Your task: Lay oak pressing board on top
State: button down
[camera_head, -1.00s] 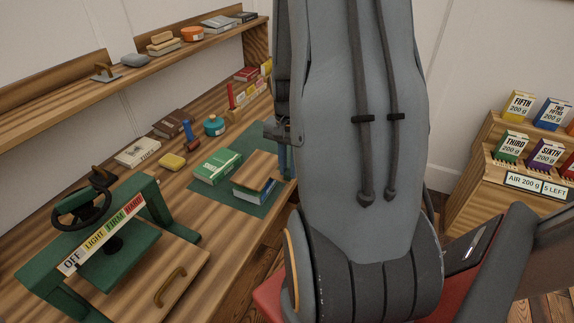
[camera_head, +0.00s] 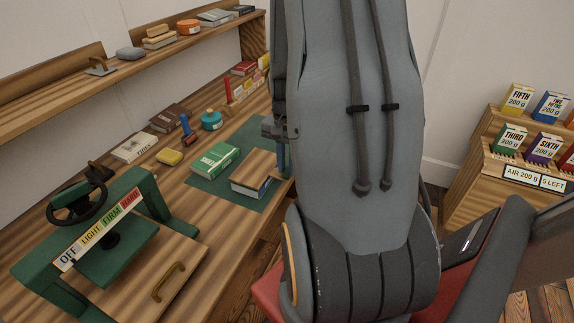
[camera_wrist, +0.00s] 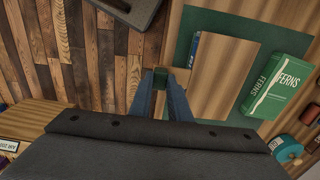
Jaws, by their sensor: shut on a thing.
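The oak pressing board (camera_head: 259,163) is a flat wooden slab over a blue book (camera_head: 250,190) on the green mat (camera_head: 212,193). In the wrist view the board (camera_wrist: 226,68) covers most of the book, whose blue edge (camera_wrist: 194,50) shows at one side. Whether the board rests fully on the book is unclear. My gripper (camera_wrist: 161,78) is at the board's near-left edge in the wrist view and is shut on it; the exact contact is hard to see.
A green FERNS book (camera_head: 215,160) lies beside the board, with a teal pot (camera_head: 211,120) behind. A green press (camera_head: 110,250) stands at the front left of the bench. A shelf (camera_head: 100,85) runs above. A stepped rack of boxes (camera_head: 480,180) is at right.

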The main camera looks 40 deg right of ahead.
jog(key=shift+f, duration=0.55)
jog(key=c, duration=1.6)
grip_release()
jog(key=shift+r+b, duration=0.65)
jog(key=shift+r, duration=3.3)
jog(key=s+a+n, duration=0.1)
jog(key=a+n, duration=0.3)
jog(key=a, duration=0.4)
jog(key=a+r+n, duration=0.1)
jog(key=a+n, duration=0.4)
jog(key=a, duration=0.3)
jog(key=s+a+r+n, duration=0.1)
jog(key=a+n, duration=0.3)
jog(key=a, duration=0.4)
jog(key=shift+s+a+n+t, duration=0.15)
jog(key=shift+s+n+t, duration=0.15)
jog(key=shift+t, duration=0.1)
